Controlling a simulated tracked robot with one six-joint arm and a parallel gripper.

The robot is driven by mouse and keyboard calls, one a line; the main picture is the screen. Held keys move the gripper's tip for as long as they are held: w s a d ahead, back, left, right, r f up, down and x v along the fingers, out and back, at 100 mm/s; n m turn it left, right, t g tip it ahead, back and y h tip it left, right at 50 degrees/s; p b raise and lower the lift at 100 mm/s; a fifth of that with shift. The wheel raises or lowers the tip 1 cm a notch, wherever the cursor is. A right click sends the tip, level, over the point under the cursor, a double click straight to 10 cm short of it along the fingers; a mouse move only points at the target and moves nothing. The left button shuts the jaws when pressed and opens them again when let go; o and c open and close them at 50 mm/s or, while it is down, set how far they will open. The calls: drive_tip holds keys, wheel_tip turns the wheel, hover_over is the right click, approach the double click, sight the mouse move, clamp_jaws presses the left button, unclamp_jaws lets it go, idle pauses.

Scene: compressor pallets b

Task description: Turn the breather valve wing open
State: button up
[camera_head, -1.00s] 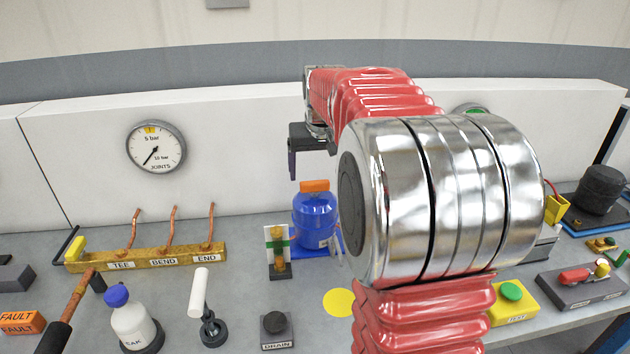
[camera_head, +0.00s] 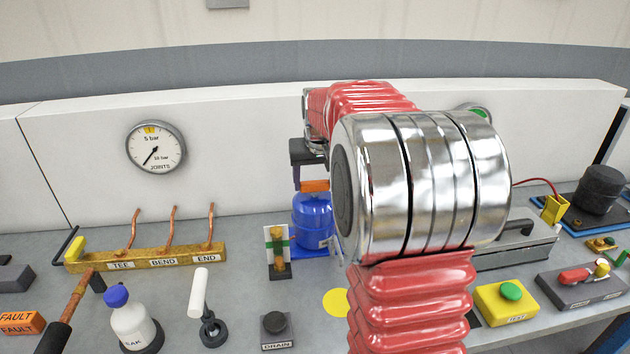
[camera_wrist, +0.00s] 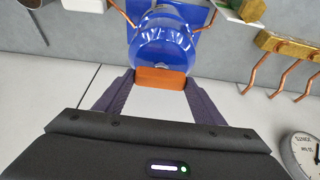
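The wing looks to be the orange block (camera_head: 315,185) on top of the blue vessel (camera_head: 314,215), at the back of the bench. It lies crosswise, and no label on it is readable. My gripper (camera_head: 311,180) is directly above the vessel, pointing down, with its fingertips at about the wing's height. In the wrist view, the dark fingers of my gripper (camera_wrist: 160,85) are apart, one at each end of the orange wing (camera_wrist: 161,79). I cannot tell whether they touch it. The wing's right part is close to my arm in the head view.
A small stand with a green band (camera_head: 278,252) is just left of the vessel. A brass manifold with copper pipes (camera_head: 150,258) lies further left. A white bottle with a blue cap (camera_head: 132,320), a white-handled lever (camera_head: 199,295) and a black drain knob (camera_head: 275,323) stand in front.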

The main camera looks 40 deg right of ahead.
drive_tip(key=c, duration=0.5)
drive_tip(key=shift+c, duration=0.2)
drive_tip(key=shift+d+n, duration=0.1)
drive_tip(key=shift+n, duration=0.4)
drive_tip(key=shift+d+n+y, duration=0.15)
drive_tip(key=shift+n+y, duration=0.55)
drive_tip(key=shift+n, duration=0.7)
drive_tip(key=n+y, duration=0.1)
drive_tip(key=n, duration=0.3)
drive_tip(key=shift+d+y, duration=0.15)
drive_tip(key=shift+y, duration=0.25)
drive_tip(key=n, duration=0.3)
drive_tip(key=n+y, duration=0.1)
drive_tip(key=n, duration=0.1)
drive_tip(key=shift+d+n+g+y, duration=0.2)
drive_tip(key=shift+n+g+y, duration=0.1)
drive_tip(key=shift+n, duration=0.1)
drive_tip(key=shift+w+d+n+g+y, duration=0.1)
drive_tip(key=shift+n+g+y, duration=0.25)
drive_tip(key=shift+n, duration=0.75)
drive_tip(key=shift+w+n+g+y, duration=0.1)
drive_tip(key=shift+n+g+y, duration=0.2)
drive_tip(key=shift+n, duration=0.8)
drive_tip(key=o, duration=1.1)
drive_tip(key=shift+c, duration=0.2)
